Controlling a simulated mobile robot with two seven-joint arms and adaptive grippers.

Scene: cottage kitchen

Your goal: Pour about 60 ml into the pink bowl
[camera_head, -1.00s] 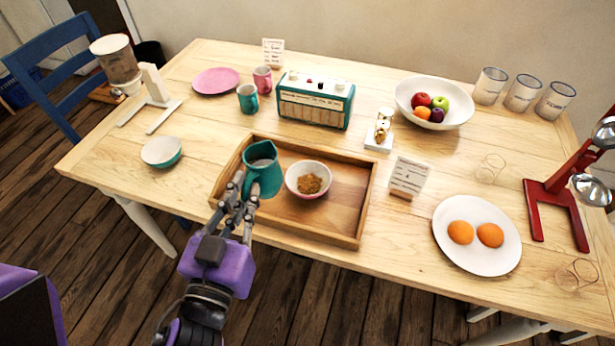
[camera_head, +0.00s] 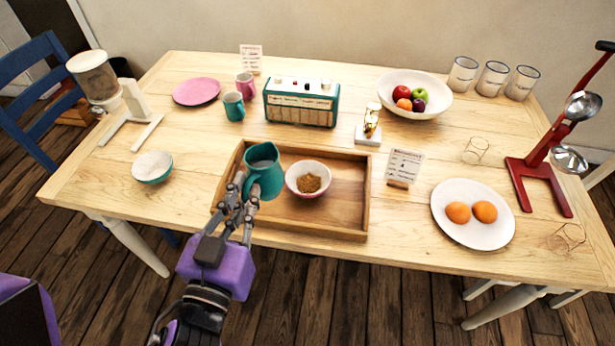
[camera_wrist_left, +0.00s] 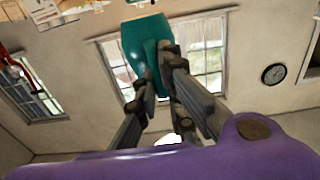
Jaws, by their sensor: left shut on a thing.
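The pink bowl (camera_head: 308,194) stands in the wooden tray, white inside, with a heap of brown grainy stuff (camera_head: 309,183) in it. My left gripper (camera_head: 243,196) is shut on the handle of a teal jug (camera_head: 265,178). The jug is just left of the bowl, over the tray's left part, and pale content shows at its mouth. It looks close to upright; no stream shows. Whether its base touches the tray cannot be told. The left wrist view also shows the jug (camera_wrist_left: 146,42) between the fingers (camera_wrist_left: 160,85). My right gripper is out of view.
The wooden tray (camera_head: 345,205) has free room right of the bowl. A radio (camera_head: 301,102) stands behind it, a card (camera_head: 404,166) to its right. A teal-and-white bowl (camera_head: 153,168) is at left, a plate (camera_head: 490,238) with two orange round things at right.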

